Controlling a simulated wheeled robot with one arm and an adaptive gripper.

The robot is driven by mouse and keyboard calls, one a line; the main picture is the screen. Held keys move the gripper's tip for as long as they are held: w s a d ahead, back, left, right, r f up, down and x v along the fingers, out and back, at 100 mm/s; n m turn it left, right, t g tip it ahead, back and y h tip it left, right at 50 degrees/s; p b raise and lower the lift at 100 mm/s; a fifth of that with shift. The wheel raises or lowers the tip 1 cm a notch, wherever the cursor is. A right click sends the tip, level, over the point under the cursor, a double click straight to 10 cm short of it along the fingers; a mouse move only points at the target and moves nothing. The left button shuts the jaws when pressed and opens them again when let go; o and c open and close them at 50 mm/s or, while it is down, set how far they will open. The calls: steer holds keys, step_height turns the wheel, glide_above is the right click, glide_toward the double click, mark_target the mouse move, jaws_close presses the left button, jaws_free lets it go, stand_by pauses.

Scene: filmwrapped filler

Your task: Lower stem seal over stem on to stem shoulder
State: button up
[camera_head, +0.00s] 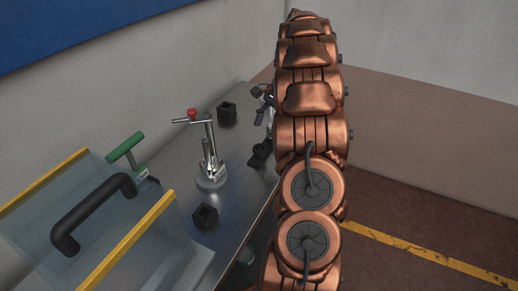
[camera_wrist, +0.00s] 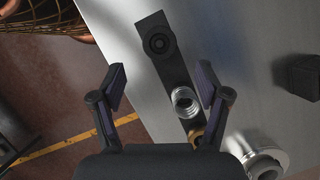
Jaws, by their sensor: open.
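My gripper (camera_wrist: 162,75) is open, its two dark fingers spread wide with nothing between the tips. In the head view it is small and partly hidden behind my copper arm (camera_head: 264,104). Below it, a long black holder (camera_wrist: 170,68) lies on the bench. A black ring-shaped part (camera_wrist: 158,43) is at the holder's far end; I cannot tell whether it is the stem seal. A silver ribbed part (camera_wrist: 185,101) stands further along, with a brass-coloured part (camera_wrist: 196,133) beside the right finger. I cannot tell which one is the stem. The holder also shows in the head view (camera_head: 260,153).
A metal lever device (camera_head: 211,170) with a red knob stands on the bench (camera_head: 178,155); its round base (camera_wrist: 265,163) is at the wrist view's lower right. Black blocks (camera_head: 227,113) (camera_head: 205,216) flank it. A clear, yellow-edged guard (camera_head: 125,240) with a black handle fills the left foreground.

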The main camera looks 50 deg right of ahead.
mark_target(260, 148)
steer(key=shift+p+x, duration=1)
steer(key=shift+x, duration=1.5)
steer(key=shift+a+f, duration=0.25)
steer(key=shift+f, duration=0.25)
steer(key=c, duration=1)
steer(key=shift+o, duration=0.2)
steer(key=shift+r, duration=0.15)
